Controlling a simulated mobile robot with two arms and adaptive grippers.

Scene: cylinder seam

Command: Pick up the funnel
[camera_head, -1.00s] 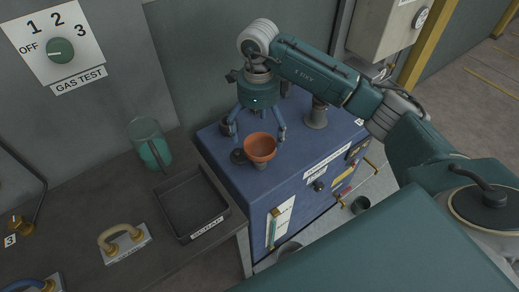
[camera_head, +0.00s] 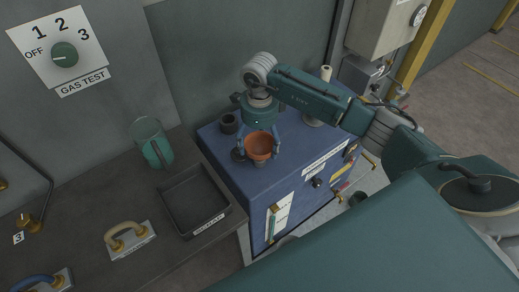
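The funnel (camera_head: 259,147) is an orange-brown cone, wide end up, at the top of the blue cabinet (camera_head: 262,188). My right gripper (camera_head: 259,153) reaches down over it from behind. One blue finger is at the funnel's left side and the other at its right side. The fingers look spread about the funnel's width. I cannot tell whether they touch it. The funnel's lower end is partly hidden. My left gripper is not in view.
A black tray (camera_head: 228,208) and a green-tinted jug (camera_head: 151,143) stand on the dark bench left of the cabinet. A gas test dial (camera_head: 64,55) is on the wall.

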